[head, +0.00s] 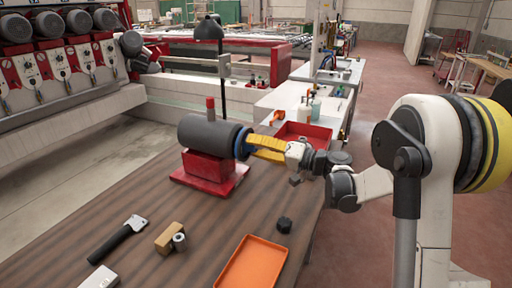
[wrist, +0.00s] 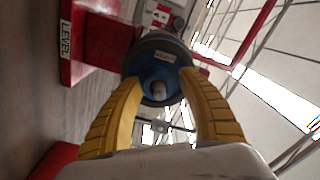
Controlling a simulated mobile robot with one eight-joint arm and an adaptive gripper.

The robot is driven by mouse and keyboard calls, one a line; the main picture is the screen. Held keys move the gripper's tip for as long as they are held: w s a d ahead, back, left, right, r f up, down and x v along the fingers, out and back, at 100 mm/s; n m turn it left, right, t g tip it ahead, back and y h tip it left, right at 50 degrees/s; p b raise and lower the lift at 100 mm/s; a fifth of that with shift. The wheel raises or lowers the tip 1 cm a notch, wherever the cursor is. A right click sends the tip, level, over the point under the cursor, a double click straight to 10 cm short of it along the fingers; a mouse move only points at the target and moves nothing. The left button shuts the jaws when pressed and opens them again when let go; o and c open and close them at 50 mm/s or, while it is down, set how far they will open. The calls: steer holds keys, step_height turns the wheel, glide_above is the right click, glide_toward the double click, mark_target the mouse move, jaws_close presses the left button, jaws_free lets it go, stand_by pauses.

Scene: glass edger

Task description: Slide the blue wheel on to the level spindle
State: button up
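The level spindle unit is a dark grey cylinder (head: 205,133) on a red base (head: 207,172) on the brown table. In the wrist view the red base (wrist: 100,40) carries a "LEVEL" label (wrist: 66,40). The blue wheel (head: 241,143) is at the cylinder's right end; it also shows in the wrist view (wrist: 151,68). A grey round tip (wrist: 160,90) shows at the wheel's centre, so the wheel appears to be around the spindle. My gripper (head: 250,147) has its yellow fingers on both sides of the wheel, apparently closed on it. Its seating depth is hidden.
An orange tray (head: 251,265), a black knob (head: 284,225), a wooden block (head: 168,238), a small metal cylinder (head: 179,242) and a black-handled tool (head: 118,240) lie on the table (head: 85,215). A red tray (head: 303,135) is behind my gripper.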

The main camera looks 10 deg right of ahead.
steer(key=shift+d, duration=0.15)
steer(key=v, duration=1.1)
steer(key=shift+s+d, duration=0.25)
steer(key=shift+s, duration=0.15)
